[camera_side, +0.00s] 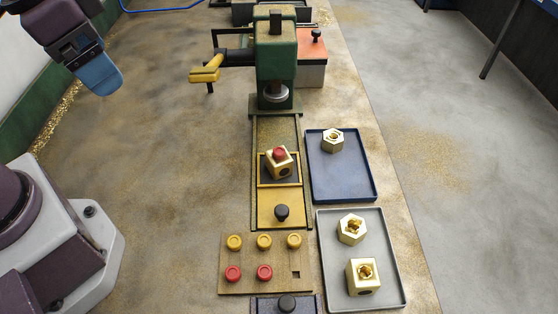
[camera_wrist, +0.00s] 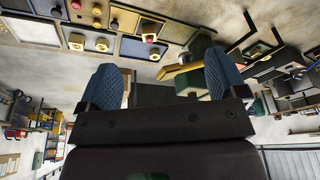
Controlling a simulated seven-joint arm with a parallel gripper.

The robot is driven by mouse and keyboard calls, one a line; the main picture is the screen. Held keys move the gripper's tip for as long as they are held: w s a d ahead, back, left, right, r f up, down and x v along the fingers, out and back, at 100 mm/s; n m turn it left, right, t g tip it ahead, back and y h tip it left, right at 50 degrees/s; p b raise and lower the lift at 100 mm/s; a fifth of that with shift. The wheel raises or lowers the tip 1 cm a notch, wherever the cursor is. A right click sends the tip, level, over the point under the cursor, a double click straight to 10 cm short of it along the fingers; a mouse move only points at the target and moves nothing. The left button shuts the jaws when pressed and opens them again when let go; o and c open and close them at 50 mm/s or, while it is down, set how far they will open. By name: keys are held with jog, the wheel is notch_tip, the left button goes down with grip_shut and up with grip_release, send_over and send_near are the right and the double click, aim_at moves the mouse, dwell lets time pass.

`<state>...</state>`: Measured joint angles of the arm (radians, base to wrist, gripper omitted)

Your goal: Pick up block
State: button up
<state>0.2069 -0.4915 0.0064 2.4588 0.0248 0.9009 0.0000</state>
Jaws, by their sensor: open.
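A square brass block (camera_side: 285,170) with a red plug on top sits in the yellow-framed fixture (camera_side: 262,184) below the green drill press. It also shows near the top of the wrist view (camera_wrist: 149,28). Another square brass block (camera_side: 364,289) and a hexagonal brass block (camera_side: 351,230) lie in the grey tray (camera_side: 326,292). A second hexagonal brass block (camera_side: 333,141) lies in the blue tray (camera_side: 345,187). My gripper (camera_side: 97,72) is high at the upper left of the side view, far from the blocks. In the wrist view its blue fingers (camera_wrist: 163,80) are wide apart with nothing between them.
The green drill press (camera_side: 275,55) with its yellow handle (camera_side: 206,73) stands behind the fixture. A board (camera_side: 250,286) with yellow and red plugs lies in front, beside a black knob (camera_side: 282,212) on the slide. The table left of the fixture is clear.

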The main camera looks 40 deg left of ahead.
jog(key=w+d+f+m+g+y, duration=0.3)
jog(key=w+d+f+m+y, duration=0.25)
jog(key=d+f+m, duration=0.45)
jog(key=m+t+y, duration=0.5)
jog(key=m+t, duration=0.2)
jog(key=m, duration=0.5)
send_near(279, 159)
jog(key=s, duration=0.2)
jog(key=s+a+f, duration=0.1)
jog(key=s, duration=0.1)
jog(key=s+a, duration=0.1)
jog(key=s, duration=0.1)
jog(key=shift+f, duration=0.4)
jog(key=w+d+m+t, duration=0.1)
jog(key=w, duration=0.1)
jog(key=w+d+r+m+t, duration=0.1)
jog(key=shift+w+d+r+m+h, duration=0.2)
jog(key=shift+w+m+h, duration=0.1)
jog(key=shift+w, duration=0.1)
jog(key=x, duration=0.6)
jog(key=shift+w+a, duration=0.2)
jog(key=shift+a, duration=0.05)
jog(key=shift+x, duration=3.1)
jog(key=shift+c, duration=0.5)
jog(key=c, duration=1.6)
